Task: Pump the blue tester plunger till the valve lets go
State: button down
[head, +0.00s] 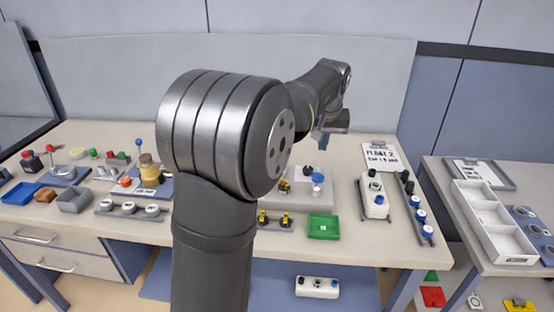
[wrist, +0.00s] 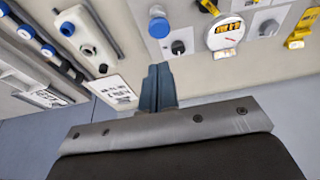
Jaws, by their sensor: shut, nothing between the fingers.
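My gripper (head: 321,138) is above the back of the bench, its dark blue fingers pressed together and empty. In the wrist view the fingers (wrist: 158,85) point toward the grey plate (wrist: 200,12). On that plate, a blue-capped round knob (head: 317,178), which looks like the tester plunger, stands upright; it also shows in the wrist view (wrist: 158,26), beyond and apart from the fingertips. A black knob (wrist: 178,47) is beside it. A white dial (wrist: 225,34) with a red needle and yellow label shows in the wrist view; my arm hides it in the head view. I cannot tell which part is the valve.
Yellow clips (head: 286,219) and a green tray (head: 323,227) lie in front of the plate. A white block (head: 375,196) and a rail of blue caps (head: 418,214) stand to the right. A brass fitting (head: 149,170) and small bins are left. A printed card (head: 381,157) lies behind.

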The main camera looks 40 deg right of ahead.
aim_at(318, 177)
notch_tip(318, 177, up, 2)
jog(key=shift+r, duration=0.25)
jog(key=shift+s, duration=0.1)
jog(key=x, duration=1.3)
jog(key=shift+s+a+f, duration=0.1)
jog(key=shift+s+a, duration=0.25)
jog(key=shift+f, duration=0.5)
jog(key=shift+f, duration=1.5)
